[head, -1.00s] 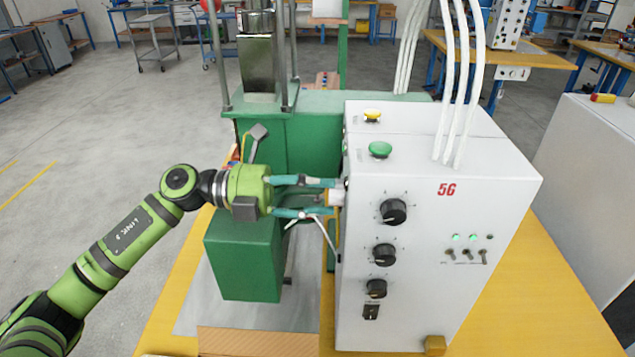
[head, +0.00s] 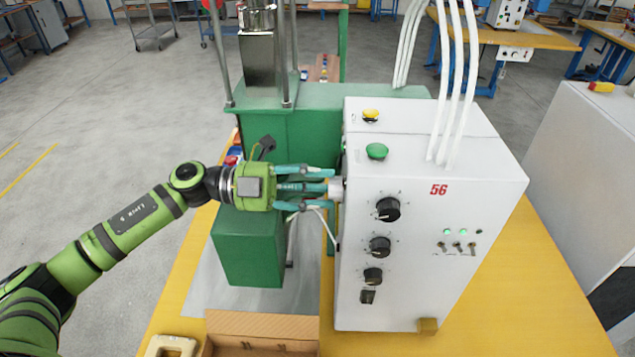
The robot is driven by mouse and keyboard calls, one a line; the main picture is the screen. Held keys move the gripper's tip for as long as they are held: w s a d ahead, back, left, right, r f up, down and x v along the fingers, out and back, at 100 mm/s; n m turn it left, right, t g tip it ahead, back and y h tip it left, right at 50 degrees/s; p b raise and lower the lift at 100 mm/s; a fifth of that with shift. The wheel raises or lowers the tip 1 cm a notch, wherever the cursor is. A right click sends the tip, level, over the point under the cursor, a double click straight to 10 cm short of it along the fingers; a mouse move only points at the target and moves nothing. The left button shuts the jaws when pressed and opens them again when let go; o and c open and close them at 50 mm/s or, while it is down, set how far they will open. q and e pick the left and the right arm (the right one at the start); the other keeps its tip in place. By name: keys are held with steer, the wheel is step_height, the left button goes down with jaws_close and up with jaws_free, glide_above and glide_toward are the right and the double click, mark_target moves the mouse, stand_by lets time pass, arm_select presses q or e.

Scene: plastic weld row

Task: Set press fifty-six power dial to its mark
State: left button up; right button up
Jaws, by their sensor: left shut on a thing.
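Press fifty-six's control box (head: 470,280) is a white cabinet marked with a red 56. Its front carries three black dials: upper (head: 388,209), middle (head: 379,247) and lower (head: 373,276). Their lettering is too small to read, so I cannot tell which is the power dial. My left gripper (head: 330,188) reaches in from the left, level with the upper dial. Its teal fingers are shut on a small pale knob-like part (head: 336,191) on the cabinet's left side. The fingers partly hide this part, and any mark on it is not visible. My right gripper is out of view.
The green press (head: 250,255) stands behind and below my left gripper. A loose white cable (head: 328,228) hangs under the fingers. A brown open carton (head: 262,326) stands on the yellow table (head: 520,320) in front.

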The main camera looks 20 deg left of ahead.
arm_select(q)
steer(key=shift+s+f, duration=0.15)
steer(key=shift+f, duration=0.05)
steer(key=o, duration=1.1)
steer(key=shift+d, duration=0.1)
steer(key=shift+o, duration=0.2)
steer(key=shift+r, duration=0.15)
steer(key=v, duration=1.2)
steer(key=shift+r, duration=0.1)
